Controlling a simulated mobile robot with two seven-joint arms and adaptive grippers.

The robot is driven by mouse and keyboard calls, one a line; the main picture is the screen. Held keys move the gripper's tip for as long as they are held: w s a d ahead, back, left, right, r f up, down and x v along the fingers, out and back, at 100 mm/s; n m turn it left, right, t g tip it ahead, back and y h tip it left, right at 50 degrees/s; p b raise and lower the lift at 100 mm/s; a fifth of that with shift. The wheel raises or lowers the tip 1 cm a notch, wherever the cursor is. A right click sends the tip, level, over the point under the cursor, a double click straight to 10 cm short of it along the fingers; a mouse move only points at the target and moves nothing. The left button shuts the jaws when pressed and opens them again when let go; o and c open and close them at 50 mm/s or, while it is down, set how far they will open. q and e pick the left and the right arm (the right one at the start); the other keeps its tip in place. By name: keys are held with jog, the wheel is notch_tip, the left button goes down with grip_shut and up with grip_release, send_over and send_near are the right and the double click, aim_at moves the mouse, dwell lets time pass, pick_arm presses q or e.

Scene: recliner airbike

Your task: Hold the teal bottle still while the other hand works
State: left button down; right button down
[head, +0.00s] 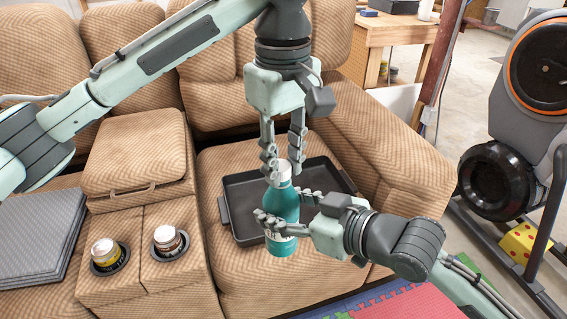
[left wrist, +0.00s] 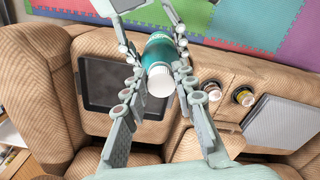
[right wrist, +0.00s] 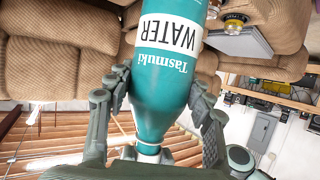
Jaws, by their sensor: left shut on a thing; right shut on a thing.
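The teal bottle (head: 286,203) stands about upright above the recliner seat. It has a white label and a white cap, the cap showing in the left wrist view (left wrist: 160,83). My left gripper (head: 283,168) points down from above, with its fingers shut on the bottle's top end. My right gripper (head: 284,212) comes in from the right, with its fingers shut around the bottle's body. In the right wrist view, the bottle (right wrist: 160,85) appears upside down with the words "WATER" and "Tasmuki". Part of its body is hidden behind the right gripper's fingers.
A black tray (head: 230,207) lies on the seat behind the bottle. A grey folded mat (head: 35,235) is farther left. A black exercise bike (head: 505,175) stands at the right.

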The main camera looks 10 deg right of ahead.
aim_at(283, 168)
pick_arm(q)
jog(key=shift+r, duration=0.65)
jog(key=shift+r, duration=0.1)
notch_tip(283, 168, up, 4)
jog(key=shift+f, duration=0.2)
jog(key=shift+r, duration=0.15)
